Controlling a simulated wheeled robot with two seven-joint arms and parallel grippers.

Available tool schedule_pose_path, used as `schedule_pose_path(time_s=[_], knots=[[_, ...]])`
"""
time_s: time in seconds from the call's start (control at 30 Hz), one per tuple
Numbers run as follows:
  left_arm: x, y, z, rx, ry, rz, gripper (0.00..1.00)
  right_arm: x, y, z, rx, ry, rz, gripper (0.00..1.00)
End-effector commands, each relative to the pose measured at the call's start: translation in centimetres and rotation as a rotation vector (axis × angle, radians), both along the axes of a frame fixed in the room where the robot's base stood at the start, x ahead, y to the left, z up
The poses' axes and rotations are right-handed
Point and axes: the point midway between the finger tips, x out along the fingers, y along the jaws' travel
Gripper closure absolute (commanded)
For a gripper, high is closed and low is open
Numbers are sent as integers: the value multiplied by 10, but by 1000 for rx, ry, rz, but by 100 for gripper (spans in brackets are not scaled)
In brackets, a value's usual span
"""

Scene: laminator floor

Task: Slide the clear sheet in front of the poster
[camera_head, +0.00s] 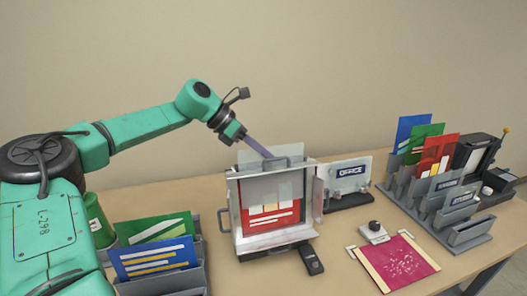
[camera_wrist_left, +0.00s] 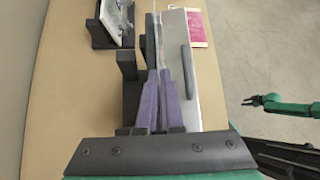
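A grey-silver frame (camera_head: 232,206) stands upright mid-table. The red poster (camera_head: 270,219), with pale blocks and lines, is inside it. A clear, greyish sheet (camera_head: 262,187) stands in the frame and covers the poster's upper part; its lower edge is hard to make out. My left gripper (camera_head: 268,156) is above the frame's top edge, its purple fingers pointing down. In the left wrist view its fingers (camera_wrist_left: 160,72) are close together on the thin clear sheet's top edge. My right gripper (camera_wrist_left: 253,101) is off the table's side in that view, small, fingers apart and empty.
A stand with an "OFFICE" plate (camera_head: 350,174) is right of the frame. Grey racks hold coloured cards at right (camera_head: 398,186) and front left (camera_head: 200,272). A magenta sheet (camera_head: 400,262) lies front right. A small black device (camera_head: 311,261) lies before the frame.

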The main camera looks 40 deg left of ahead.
Motion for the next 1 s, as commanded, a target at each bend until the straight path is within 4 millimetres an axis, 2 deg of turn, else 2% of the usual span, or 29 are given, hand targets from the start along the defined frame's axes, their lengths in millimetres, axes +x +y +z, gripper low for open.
schedule_pose_path(time_s=[0.13,0.17,0.23,0.27,0.67,0.87,1.0], knots=[[0,0,1,-1,-1,0,100,0,0,1,0,0,0,61],[0,0,1,-1,-1,0,93,0,0,1,0,0,0,61],[0,0,1,-1,-1,0,66,0,0,1,0,0,0,61],[0,0,1,-1,-1,0,62,0,0,1,0,0,0,61],[-3,4,5,1,-3,1,62,0,0,-2,0,0,0,61],[-20,21,28,1,-6,2,62,0,0,-13,0,0,0,61],[-38,39,51,2,-4,3,62,0,0,-19,0,0,0,61]])
